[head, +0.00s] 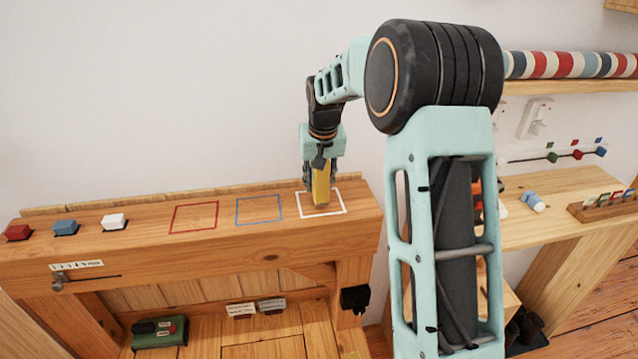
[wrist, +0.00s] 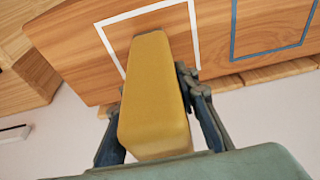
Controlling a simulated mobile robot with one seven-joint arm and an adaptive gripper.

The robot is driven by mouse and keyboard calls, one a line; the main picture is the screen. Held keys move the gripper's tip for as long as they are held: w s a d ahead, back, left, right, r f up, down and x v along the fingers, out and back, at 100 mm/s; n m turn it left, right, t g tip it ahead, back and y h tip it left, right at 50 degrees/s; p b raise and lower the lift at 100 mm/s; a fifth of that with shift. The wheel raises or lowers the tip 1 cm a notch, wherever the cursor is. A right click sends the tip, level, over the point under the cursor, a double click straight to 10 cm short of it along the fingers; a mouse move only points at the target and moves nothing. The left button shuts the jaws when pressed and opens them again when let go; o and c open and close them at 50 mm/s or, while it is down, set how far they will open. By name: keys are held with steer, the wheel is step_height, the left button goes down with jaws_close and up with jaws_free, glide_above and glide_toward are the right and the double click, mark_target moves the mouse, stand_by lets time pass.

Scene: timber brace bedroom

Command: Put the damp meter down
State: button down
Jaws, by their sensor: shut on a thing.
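The damp meter, a yellow block-like body (head: 321,184), is upright in my gripper (head: 320,178), over the white outlined square (head: 344,206) on the wooden ledge (head: 150,236). In the wrist view the yellow meter (wrist: 155,95) fills the middle between the dark fingers, which are shut on it. Its far end lies at or just over the white outline (wrist: 108,42); I cannot tell if it touches the wood.
A blue square (head: 258,209) and a red square (head: 194,217) are outlined to the left, both empty. Red (head: 18,232), blue (head: 66,228) and white (head: 114,221) blocks sit at the ledge's left end. A wall rises behind.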

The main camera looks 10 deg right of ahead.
steer(key=shift+f, duration=0.35)
steer(key=shift+f, duration=0.2)
steer(key=c, duration=1.5)
jaws_free()
steer(key=shift+r, duration=0.15)
steer(key=shift+r, duration=0.35)
steer(key=v, duration=1.1)
steer(key=shift+s+r, duration=0.2)
steer(key=shift+s, duration=0.05)
